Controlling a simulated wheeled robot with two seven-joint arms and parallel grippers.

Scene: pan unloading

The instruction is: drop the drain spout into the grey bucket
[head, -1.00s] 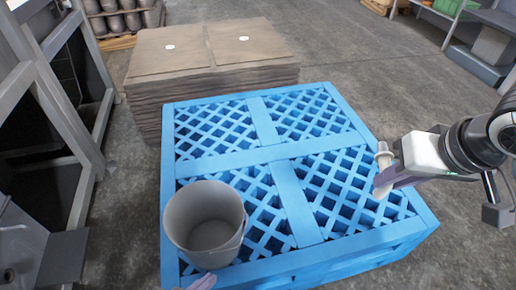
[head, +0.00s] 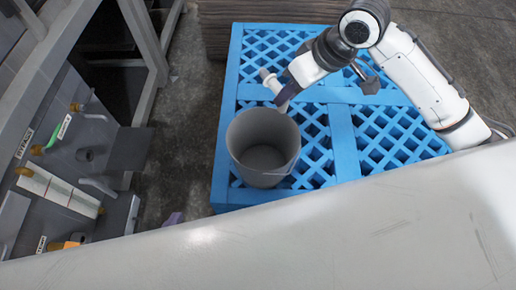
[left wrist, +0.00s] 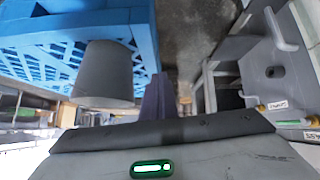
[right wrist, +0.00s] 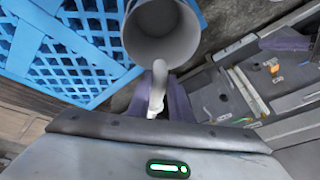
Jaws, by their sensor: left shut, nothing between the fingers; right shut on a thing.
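The grey bucket (head: 240,160) stands upright and open on the blue pallet, near its front left corner. Its inside looks empty in the head view. My right gripper (head: 284,102) is shut on the pale drain spout (head: 268,79) at the bucket's far rim. My left gripper (head: 173,219) is shut and empty, left of the pallet and low in the head view. The bucket also shows in the left wrist view (left wrist: 105,75).
The blue pallet (head: 343,140) has a lattice top, bare right of the bucket. A grey workbench with fittings (head: 70,190) stands at the left. A stack of brown sheets (head: 215,35) is behind the pallet. My pale arm covers the lower right of the head view.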

